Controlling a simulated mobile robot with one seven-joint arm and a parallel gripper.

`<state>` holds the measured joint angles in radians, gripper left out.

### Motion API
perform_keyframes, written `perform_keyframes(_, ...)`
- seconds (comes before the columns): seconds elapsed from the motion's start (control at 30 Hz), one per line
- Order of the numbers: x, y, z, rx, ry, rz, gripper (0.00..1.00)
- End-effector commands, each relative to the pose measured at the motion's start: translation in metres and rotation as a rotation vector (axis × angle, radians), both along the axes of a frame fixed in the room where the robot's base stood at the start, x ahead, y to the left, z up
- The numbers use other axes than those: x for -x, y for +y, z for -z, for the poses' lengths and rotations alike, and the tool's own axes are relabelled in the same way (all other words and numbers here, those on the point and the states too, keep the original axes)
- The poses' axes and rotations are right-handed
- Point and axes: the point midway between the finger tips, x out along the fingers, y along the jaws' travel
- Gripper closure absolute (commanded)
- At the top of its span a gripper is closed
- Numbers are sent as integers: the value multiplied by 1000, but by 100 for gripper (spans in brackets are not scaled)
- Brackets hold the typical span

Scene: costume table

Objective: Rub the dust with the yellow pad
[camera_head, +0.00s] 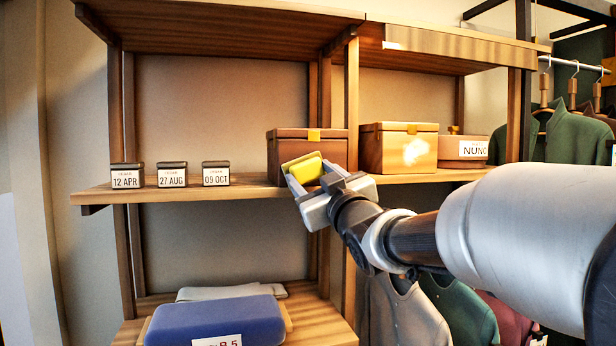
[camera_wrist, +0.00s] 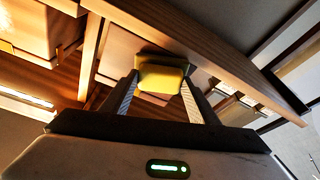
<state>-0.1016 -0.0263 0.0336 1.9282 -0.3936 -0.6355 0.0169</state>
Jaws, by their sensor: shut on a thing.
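The yellow pad (camera_head: 304,167) is held between the two fingers of my gripper (camera_head: 311,177), in front of the dark brown box near the shelf edge. In the wrist view the yellow pad (camera_wrist: 160,78) sits between the fingertips of my gripper (camera_wrist: 159,90). The pad is apart from that patch. Whether the pad touches the brown box is unclear.
The brown box (camera_head: 286,146) stands behind the pad. Three small date-labelled boxes, one marked 27 AUG (camera_head: 172,175), stand left on the shelf (camera_head: 100,194). A labelled box (camera_head: 462,150) stands right. Garments (camera_head: 570,140) hang at right. A blue case (camera_head: 215,320) lies below.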

Motion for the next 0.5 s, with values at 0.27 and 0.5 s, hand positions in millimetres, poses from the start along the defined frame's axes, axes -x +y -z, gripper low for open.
perform_keyframes(0.27,-3,-7,2,0,-1,0,64)
perform_keyframes(0.5,-2,5,3,0,-2,-3,64)
